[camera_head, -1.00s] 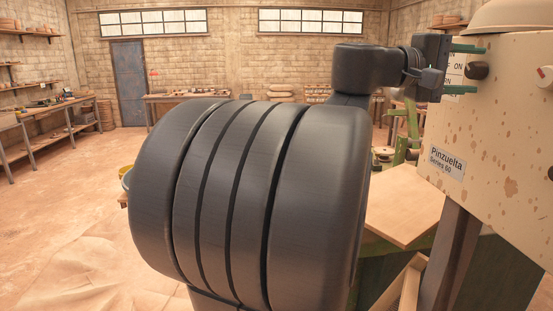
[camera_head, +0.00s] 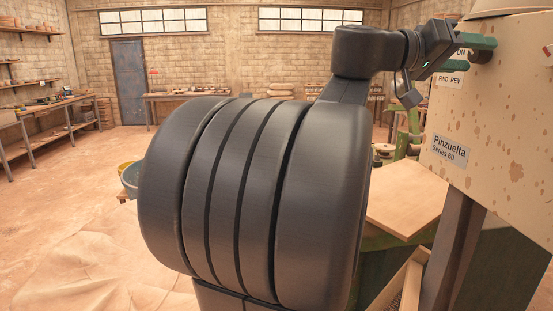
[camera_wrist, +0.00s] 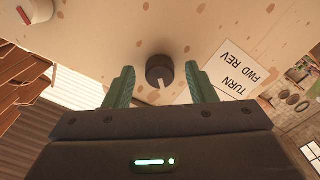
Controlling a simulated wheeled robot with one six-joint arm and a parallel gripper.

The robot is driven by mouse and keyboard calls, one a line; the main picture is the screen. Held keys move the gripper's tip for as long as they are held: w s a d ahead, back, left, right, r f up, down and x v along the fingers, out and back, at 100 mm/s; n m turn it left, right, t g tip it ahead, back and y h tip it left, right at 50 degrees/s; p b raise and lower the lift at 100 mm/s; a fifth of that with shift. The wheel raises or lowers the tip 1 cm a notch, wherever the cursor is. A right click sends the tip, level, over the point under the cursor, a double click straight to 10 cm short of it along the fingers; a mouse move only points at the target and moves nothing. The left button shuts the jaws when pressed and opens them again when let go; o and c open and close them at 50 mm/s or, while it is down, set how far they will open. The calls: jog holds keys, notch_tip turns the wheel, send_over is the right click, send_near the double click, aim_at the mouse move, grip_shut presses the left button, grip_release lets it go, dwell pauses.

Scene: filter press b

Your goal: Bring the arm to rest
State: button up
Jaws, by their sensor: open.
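My gripper (camera_head: 481,54) is open at the front of the beige speckled control box (camera_head: 500,120), at upper right in the head view. Its two green fingers are tilted, one higher than the other. A dark round knob shows behind and between them. In the wrist view my gripper (camera_wrist: 160,68) has its fingers apart, one on each side of the dark knob (camera_wrist: 160,66) with a white mark. Nothing is held between them. I cannot tell whether a finger touches the knob. My dark arm fills the middle of the head view.
A sign with FWD REV (camera_wrist: 235,70) is beside the knob. A wooden board (camera_head: 405,198) and green frame stand below. A tub (camera_head: 130,178) stands left of my arm. The floor at left is mostly open.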

jog(key=shift+m+p, duration=0.35)
jog(key=shift+m, duration=1.85)
